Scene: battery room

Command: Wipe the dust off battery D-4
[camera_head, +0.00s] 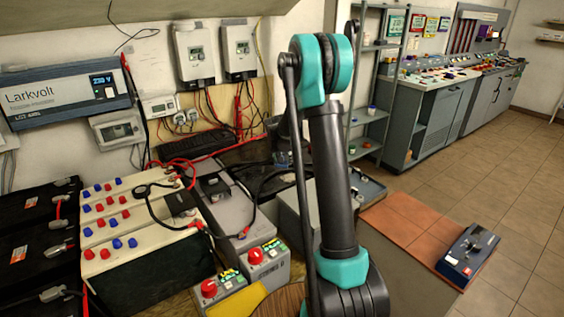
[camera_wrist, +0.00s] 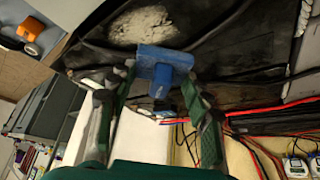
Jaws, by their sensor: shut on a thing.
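My gripper (camera_wrist: 158,84) shows in the wrist view, its two green-and-grey fingers on either side of a blue wiper (camera_wrist: 165,54) with a blocky grip. The wiper lies against or just over a dark, worn surface (camera_wrist: 95,40); I cannot tell whether it touches. A pale dust patch (camera_wrist: 143,24) lies on that surface just beyond the wiper. I cannot read a D-4 label, so I cannot tell for certain that this is battery D-4. In the head view my arm hides the gripper, the wiper and the dust.
Black batteries (camera_head: 35,250) and a white-topped battery bank (camera_head: 125,225) with red and blue terminals stand at left. Cables (camera_wrist: 270,80) run close to the surface.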

